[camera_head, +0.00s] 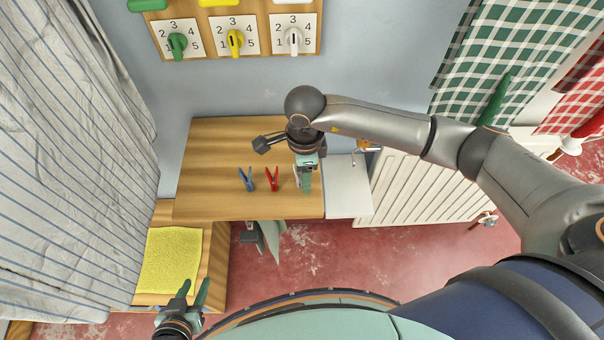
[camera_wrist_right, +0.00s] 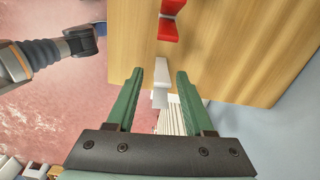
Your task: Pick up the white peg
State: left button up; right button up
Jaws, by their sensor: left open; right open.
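The white peg (camera_wrist_right: 161,72) lies on the wooden table (camera_head: 225,150) near its edge, in the right wrist view. It shows ahead of and between the green fingers of my right gripper (camera_wrist_right: 155,85), which is open; I cannot tell how far below them it is. In the head view, my right gripper (camera_head: 306,188) points down over the right end of the table and hides most or all of the white peg. My left gripper (camera_head: 193,292) is open and empty at the lower left, in front of the yellow cloth (camera_head: 170,258).
A red peg (camera_head: 272,178) and a blue peg (camera_head: 246,179) lie left of my right gripper. A white panel (camera_head: 348,188) adjoins the table's right edge. A dial board (camera_head: 235,38) hangs on the wall. A striped curtain (camera_head: 70,170) hangs at left, checked cloths (camera_head: 510,50) at right.

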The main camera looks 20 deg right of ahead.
jog(key=shift+c, duration=0.3)
grip_shut()
jog(key=shift+r, duration=0.1)
